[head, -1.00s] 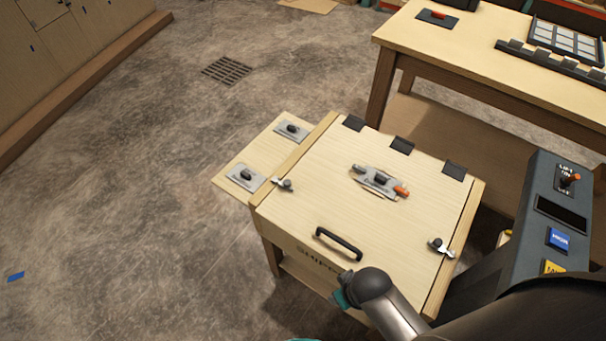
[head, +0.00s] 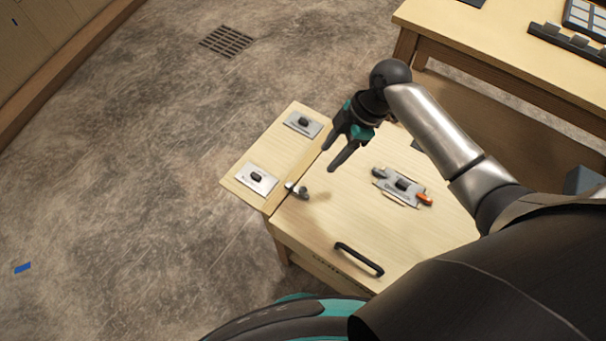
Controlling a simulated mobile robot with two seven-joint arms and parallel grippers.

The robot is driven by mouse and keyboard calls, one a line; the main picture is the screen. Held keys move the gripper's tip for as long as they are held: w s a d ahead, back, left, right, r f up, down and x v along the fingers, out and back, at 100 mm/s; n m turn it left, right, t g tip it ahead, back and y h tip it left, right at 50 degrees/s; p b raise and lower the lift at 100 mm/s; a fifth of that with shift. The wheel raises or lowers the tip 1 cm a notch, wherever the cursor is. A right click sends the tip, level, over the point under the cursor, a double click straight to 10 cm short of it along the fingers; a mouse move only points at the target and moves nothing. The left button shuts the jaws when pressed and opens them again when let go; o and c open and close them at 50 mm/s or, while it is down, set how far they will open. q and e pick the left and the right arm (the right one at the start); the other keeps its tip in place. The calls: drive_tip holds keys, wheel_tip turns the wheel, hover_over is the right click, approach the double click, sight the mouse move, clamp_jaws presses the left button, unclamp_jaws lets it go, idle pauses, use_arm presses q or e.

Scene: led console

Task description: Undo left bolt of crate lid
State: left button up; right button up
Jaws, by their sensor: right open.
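The crate lid (head: 320,226) is a pale wooden panel with a black handle (head: 359,259) near its front edge. The left bolt (head: 297,190) is a small metal latch at the lid's left edge, beside the side board. My right gripper (head: 338,158) is open and empty. It hangs over the lid's left part, a little beyond the left bolt in the picture and apart from it. My right arm hides the lid's right part and the bolt there. My left gripper is not in view.
A side board (head: 236,178) left of the lid carries two metal plates with dark knobs (head: 257,178). A metal plate with an orange-tipped lever (head: 401,186) sits mid-lid. A wooden table (head: 480,45) stands at the back right.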

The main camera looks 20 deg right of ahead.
drive_tip(key=b, duration=0.1)
approach(303, 190)
drive_tip(key=b+x, duration=0.3)
drive_tip(key=x, duration=0.5)
drive_tip(key=shift+w, duration=0.1)
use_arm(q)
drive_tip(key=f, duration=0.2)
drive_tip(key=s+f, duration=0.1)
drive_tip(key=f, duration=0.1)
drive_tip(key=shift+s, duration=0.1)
use_arm(e)
drive_tip(key=shift+d, duration=0.1)
clamp_jaws()
idle(0.5)
